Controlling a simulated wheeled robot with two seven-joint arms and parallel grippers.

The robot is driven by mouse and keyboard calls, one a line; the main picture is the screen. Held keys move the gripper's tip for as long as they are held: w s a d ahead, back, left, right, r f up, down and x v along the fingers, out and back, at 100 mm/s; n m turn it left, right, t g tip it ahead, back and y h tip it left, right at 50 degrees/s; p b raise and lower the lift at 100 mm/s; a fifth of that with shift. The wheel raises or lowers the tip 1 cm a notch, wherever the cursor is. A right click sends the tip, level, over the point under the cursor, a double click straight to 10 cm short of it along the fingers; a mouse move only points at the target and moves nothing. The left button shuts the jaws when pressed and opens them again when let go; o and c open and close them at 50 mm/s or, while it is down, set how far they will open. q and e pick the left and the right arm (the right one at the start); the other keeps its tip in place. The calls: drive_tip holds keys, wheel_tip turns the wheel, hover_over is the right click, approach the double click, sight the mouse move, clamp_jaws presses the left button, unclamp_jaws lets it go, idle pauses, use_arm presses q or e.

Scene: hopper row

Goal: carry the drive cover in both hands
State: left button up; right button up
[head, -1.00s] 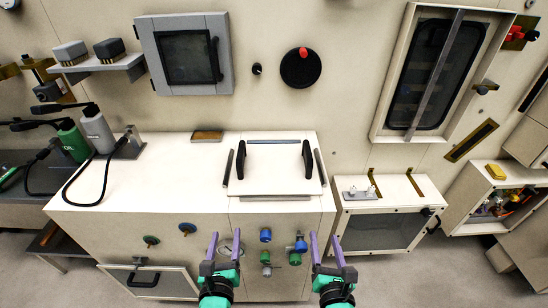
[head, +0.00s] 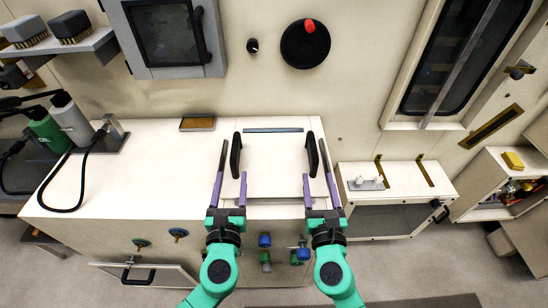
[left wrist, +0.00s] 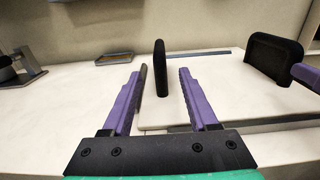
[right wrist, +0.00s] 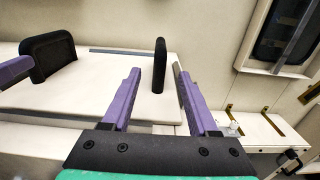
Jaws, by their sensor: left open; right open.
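The drive cover (head: 273,180) is a flat white panel on top of the white cabinet, with a black upright handle at each side. Its left handle (head: 236,156) and right handle (head: 312,156) stand upright. My left gripper (head: 230,190) is open just in front of the left handle; in the left wrist view that handle (left wrist: 160,68) shows between the fingers, beyond their tips. My right gripper (head: 319,190) is open in front of the right handle; in the right wrist view that handle (right wrist: 159,65) shows between the fingers. I see no contact with either handle.
Dark strips edge the cover's place, one at the back (head: 273,130). A small brass-edged tray (head: 197,123) lies behind. A lower white box (head: 385,180) stands right. Cabinet top left of the cover is clear.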

sight(236, 149)
use_arm(q)
drive_tip(key=w, duration=1.1)
drive_tip(key=shift+a, duration=0.15)
use_arm(e)
drive_tip(key=w, duration=1.1)
drive_tip(key=shift+a, duration=0.15)
use_arm(q)
clamp_jaws()
use_arm(e)
clamp_jaws()
